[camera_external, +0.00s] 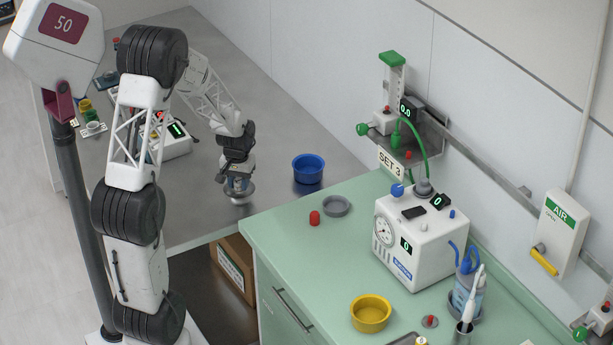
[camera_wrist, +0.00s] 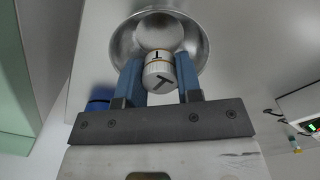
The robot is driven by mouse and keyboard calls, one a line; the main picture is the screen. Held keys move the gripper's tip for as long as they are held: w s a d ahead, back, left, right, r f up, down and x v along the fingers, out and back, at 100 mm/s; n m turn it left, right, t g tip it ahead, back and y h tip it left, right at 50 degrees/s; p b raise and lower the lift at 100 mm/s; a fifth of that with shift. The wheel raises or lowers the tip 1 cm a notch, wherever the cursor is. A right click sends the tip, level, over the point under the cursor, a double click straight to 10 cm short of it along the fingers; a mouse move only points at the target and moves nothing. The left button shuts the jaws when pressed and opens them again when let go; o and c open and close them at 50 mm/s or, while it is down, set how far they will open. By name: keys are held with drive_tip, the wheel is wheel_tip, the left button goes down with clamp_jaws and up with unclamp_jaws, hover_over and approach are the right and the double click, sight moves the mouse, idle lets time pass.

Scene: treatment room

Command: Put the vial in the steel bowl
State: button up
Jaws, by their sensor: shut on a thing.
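The vial (camera_wrist: 159,73), white with a dark T-shaped mark and a thin gold band, is between the blue fingers of my gripper (camera_wrist: 158,80) in the wrist view. My gripper is shut on it. The steel bowl (camera_wrist: 202,48) lies directly beyond the fingertips, and the vial overlaps its inside in that view. In the external view, my gripper (camera_external: 238,180) points down over the steel bowl (camera_external: 241,198) on the grey steel table. The vial is hard to make out there. I cannot tell whether it touches the bowl.
A blue bowl (camera_external: 308,168) stands right of the steel bowl. The green counter (camera_external: 290,245) is nearer, with a red cap (camera_external: 315,218), a grey dish (camera_external: 337,206), a yellow bowl (camera_external: 371,314) and a white pump unit (camera_external: 420,240). Several small items lie at the table's far left.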

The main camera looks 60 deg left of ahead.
sight(239, 181)
drive_tip(key=shift+f, duration=0.8)
drive_tip(key=o, duration=1)
drive_tip(key=shift+r, duration=3.5)
